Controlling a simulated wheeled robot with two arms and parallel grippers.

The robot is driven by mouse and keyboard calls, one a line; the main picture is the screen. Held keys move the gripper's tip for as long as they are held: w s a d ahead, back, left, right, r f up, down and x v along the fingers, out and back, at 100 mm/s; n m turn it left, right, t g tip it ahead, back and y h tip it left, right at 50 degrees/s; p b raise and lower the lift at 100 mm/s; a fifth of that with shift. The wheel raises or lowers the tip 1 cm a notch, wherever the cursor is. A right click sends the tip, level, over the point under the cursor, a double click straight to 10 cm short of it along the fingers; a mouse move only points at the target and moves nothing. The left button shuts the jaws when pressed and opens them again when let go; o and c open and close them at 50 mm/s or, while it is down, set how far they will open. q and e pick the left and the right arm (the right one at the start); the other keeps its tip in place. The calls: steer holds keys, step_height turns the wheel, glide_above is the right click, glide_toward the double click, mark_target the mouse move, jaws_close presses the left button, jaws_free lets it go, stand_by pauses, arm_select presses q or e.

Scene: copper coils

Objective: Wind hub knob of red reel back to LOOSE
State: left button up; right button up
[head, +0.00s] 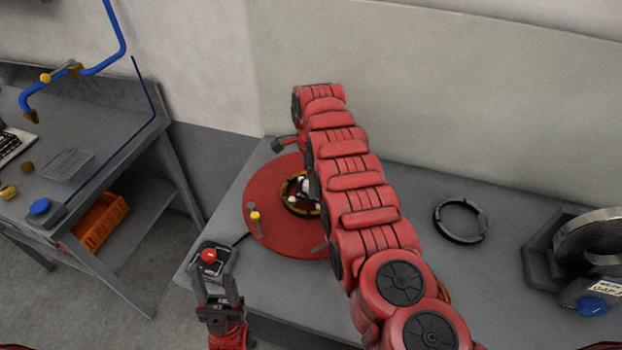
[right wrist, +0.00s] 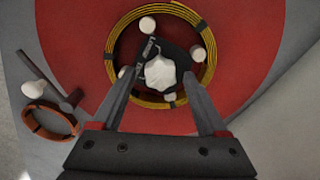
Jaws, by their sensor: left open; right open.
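The red reel (head: 272,222) is a flat disc on the grey table, partly covered by my right arm. In the right wrist view the reel (right wrist: 75,35) carries a yellow coil (right wrist: 205,35) with pale pegs around it. The hub knob (right wrist: 160,73), pale on a dark hub, sits inside the coil. My right gripper (right wrist: 158,76) is open, its fingers reaching over the coil with the knob between their tips; contact cannot be told. My left gripper (head: 216,282) is open and empty near the table's front left corner.
A control box with a red button (head: 209,256) is just beyond my left gripper. A black ring (head: 461,221) lies right of my arm, near a metal coil in a dark stand (head: 590,240). A small copper coil (right wrist: 48,120) lies beside the reel. A workbench (head: 110,205) stands left.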

jaws_close()
stand_by(0.3)
